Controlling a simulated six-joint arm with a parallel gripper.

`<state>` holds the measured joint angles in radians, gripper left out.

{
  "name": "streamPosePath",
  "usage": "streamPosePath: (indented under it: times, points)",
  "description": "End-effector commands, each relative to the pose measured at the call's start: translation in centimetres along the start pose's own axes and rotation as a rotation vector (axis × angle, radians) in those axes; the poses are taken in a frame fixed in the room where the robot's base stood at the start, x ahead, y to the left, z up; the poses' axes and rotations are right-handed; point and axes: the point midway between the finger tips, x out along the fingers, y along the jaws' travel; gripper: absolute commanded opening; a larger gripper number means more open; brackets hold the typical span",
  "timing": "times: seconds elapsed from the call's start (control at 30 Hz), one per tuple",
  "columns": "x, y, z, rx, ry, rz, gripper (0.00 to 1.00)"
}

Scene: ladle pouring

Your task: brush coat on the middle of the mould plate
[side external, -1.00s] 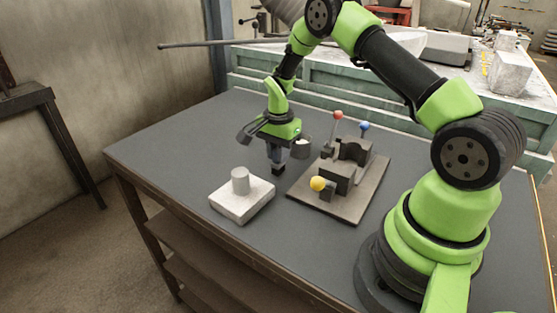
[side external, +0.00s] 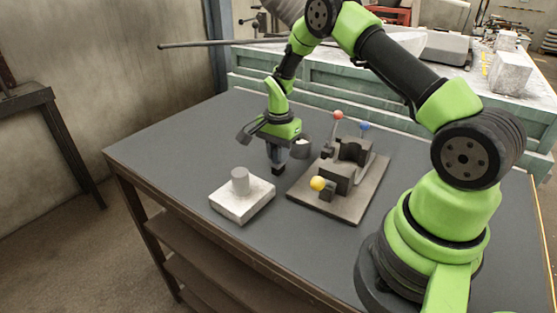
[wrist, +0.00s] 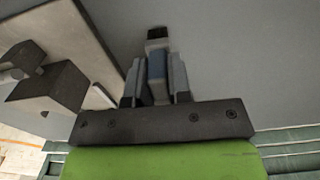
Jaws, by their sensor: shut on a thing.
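My gripper (side external: 277,153) points down over the table and is shut on a brush (side external: 278,168). In the wrist view, the brush (wrist: 157,62) shows a blue body and a dark tip between the two grey fingers. The flat grey-brown plate (side external: 345,206), which looks like the mould plate, lies to the right of the brush. It carries dark blocks and red, blue and yellow knobs. The brush is beside this plate, and I cannot tell its exact height. Part of the plate (wrist: 72,18) shows at the left of the wrist view.
A pale block (side external: 243,205) with a grey cylinder (side external: 240,181) on top stands left of the brush. The table's left part is clear.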

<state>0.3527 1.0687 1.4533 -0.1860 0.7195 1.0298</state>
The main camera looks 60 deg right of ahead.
Motion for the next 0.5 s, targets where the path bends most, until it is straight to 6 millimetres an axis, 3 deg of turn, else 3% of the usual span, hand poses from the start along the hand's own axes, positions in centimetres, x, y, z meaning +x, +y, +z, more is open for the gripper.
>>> streamPosePath:
  times: [0.33, 0.5]
  points:
    - [-0.1, 0.0, 0.0, 0.000, 0.000, -0.001, 0.00]
    - [-1.5, -0.1, 0.0, 0.000, 0.001, -0.003, 0.00]
